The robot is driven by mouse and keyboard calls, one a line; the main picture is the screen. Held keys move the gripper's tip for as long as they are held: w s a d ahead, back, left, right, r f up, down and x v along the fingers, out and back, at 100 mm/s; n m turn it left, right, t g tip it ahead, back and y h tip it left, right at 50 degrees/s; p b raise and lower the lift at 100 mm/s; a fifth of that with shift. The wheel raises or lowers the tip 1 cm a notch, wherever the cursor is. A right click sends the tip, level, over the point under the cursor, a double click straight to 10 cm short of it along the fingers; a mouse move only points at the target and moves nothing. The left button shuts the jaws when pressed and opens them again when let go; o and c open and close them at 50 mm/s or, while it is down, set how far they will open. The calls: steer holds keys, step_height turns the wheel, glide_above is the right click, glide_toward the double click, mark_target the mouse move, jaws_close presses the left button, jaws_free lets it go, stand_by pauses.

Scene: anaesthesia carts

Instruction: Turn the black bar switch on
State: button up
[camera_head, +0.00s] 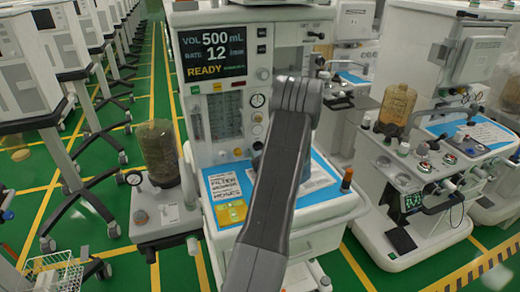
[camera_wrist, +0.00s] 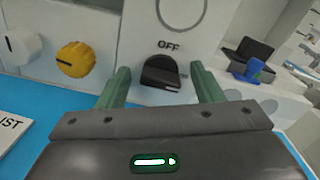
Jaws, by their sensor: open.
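The black bar switch (camera_wrist: 161,73) sits on the pale front panel in the wrist view, just below the printed word OFF. My gripper (camera_wrist: 162,84) is open, with one green finger on each side of the switch. The fingers look apart from the switch, though their exact depth to the panel is hard to tell. In the head view my dark arm covers the switch and my gripper. The anaesthesia cart (camera_head: 335,210) carries a screen (camera_head: 212,54) reading VOL 500 mL, RATE 12 and READY.
Left of the switch are a yellow knob (camera_wrist: 75,60) and a white knob (camera_wrist: 18,48). A blue-and-black clip-like part (camera_wrist: 250,65) lies to the right. A second cart (camera_head: 395,240) stands close on the right.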

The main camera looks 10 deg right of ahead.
steer(key=shift+c, duration=0.2)
steer(key=c, duration=0.9)
steer(key=shift+f+m+b, duration=0.25)
steer(key=shift+m+b, duration=0.65)
steer(key=shift+b, duration=0.25)
steer(key=shift+r+m+b, duration=0.2)
steer(key=shift+m+b, duration=0.45)
steer(key=shift+m, duration=0.65)
steer(key=shift+c, duration=0.3)
steer(key=shift+d, duration=0.1)
steer(key=o, duration=1)
